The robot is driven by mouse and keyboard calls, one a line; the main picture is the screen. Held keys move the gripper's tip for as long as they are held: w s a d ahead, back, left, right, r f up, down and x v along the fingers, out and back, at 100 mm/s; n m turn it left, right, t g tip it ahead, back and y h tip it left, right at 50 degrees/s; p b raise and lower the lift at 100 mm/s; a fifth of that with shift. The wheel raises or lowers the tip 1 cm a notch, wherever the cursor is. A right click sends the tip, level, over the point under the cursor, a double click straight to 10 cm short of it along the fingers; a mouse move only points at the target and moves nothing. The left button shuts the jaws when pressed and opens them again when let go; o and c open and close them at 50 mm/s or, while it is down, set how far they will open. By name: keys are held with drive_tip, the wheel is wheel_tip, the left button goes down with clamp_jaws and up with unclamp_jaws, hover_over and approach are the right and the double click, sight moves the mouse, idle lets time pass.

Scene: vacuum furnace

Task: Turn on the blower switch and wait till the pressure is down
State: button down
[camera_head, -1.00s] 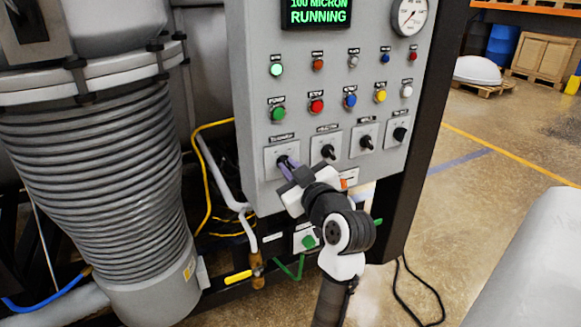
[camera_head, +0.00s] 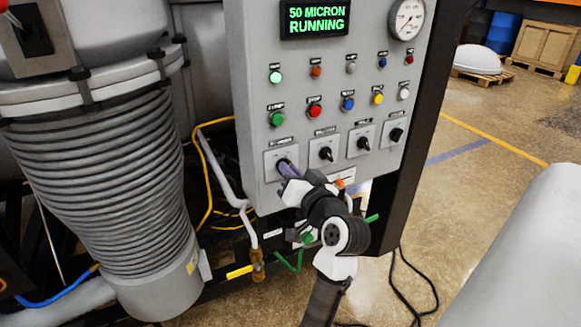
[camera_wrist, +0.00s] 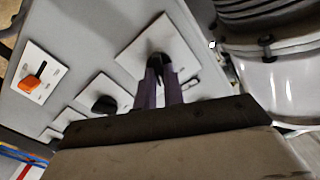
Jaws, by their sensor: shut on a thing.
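A row of black rotary switches on white plates runs along the lower part of the grey control panel (camera_head: 255,105). Their labels are too blurred to read, so I cannot tell which is the blower switch. My gripper (camera_head: 286,168) is at the leftmost switch (camera_head: 280,155), its purple fingers shut on the knob. In the wrist view, my gripper's fingers (camera_wrist: 160,80) close around this black knob (camera_wrist: 158,62) and partly hide it. The display (camera_head: 317,19) reads "50 MICRON RUNNING" in green. A round dial gauge (camera_head: 407,20) is beside it.
Other rotary switches (camera_head: 326,153) stand close to the right. Lit buttons (camera_head: 315,110) sit above. An orange switch (camera_wrist: 33,82) shows in the wrist view. A ribbed grey vessel (camera_head: 105,190) stands left of the panel. The floor at right (camera_head: 465,205) is mostly open.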

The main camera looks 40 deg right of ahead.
drive_tip(key=shift+m, duration=0.5)
drive_tip(key=c, duration=1.5)
unclamp_jaws()
drive_tip(key=b+v, duration=0.3)
drive_tip(key=v, duration=1.1)
drive_tip(key=shift+d, duration=0.1)
